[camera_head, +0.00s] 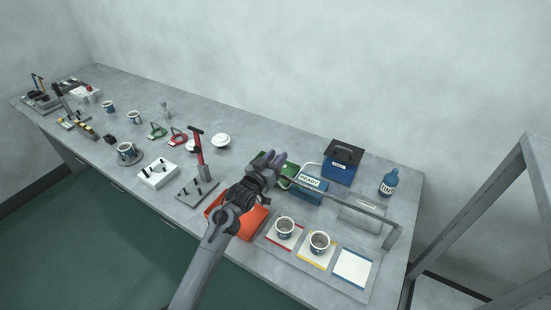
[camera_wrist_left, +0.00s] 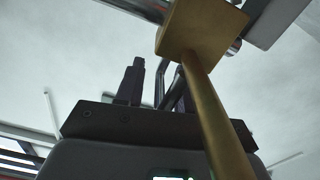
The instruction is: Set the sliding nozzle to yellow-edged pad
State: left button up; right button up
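In the left wrist view a brass block (camera_wrist_left: 202,28) sits on a metal rail (camera_wrist_left: 145,8), with a brass tube (camera_wrist_left: 215,125) running from it across my gripper; I take these for the sliding nozzle. In the head view the rail (camera_head: 345,202) spans beside the pads, and the nozzle cannot be made out near my gripper. My left gripper (camera_head: 270,159) is beside the rail's far left end. Its fingers (camera_wrist_left: 155,88) stand apart with nothing seen between them; the tube partly hides one. The yellow-edged pad (camera_head: 304,261) carries a cup (camera_head: 319,242). My right gripper is out of view.
A red-edged pad (camera_head: 270,240) holds another cup (camera_head: 285,228); the blue-edged pad (camera_head: 352,268) is bare. An orange tray (camera_head: 250,222) lies under my left arm. A green-blue box marked READY (camera_head: 310,183), a dark blue box (camera_head: 342,165) and a blue bottle (camera_head: 388,183) stand behind.

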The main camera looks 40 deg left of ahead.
pick_arm(q)
jog(key=shift+c, duration=0.5)
grip_shut()
jog(key=shift+d, duration=0.15)
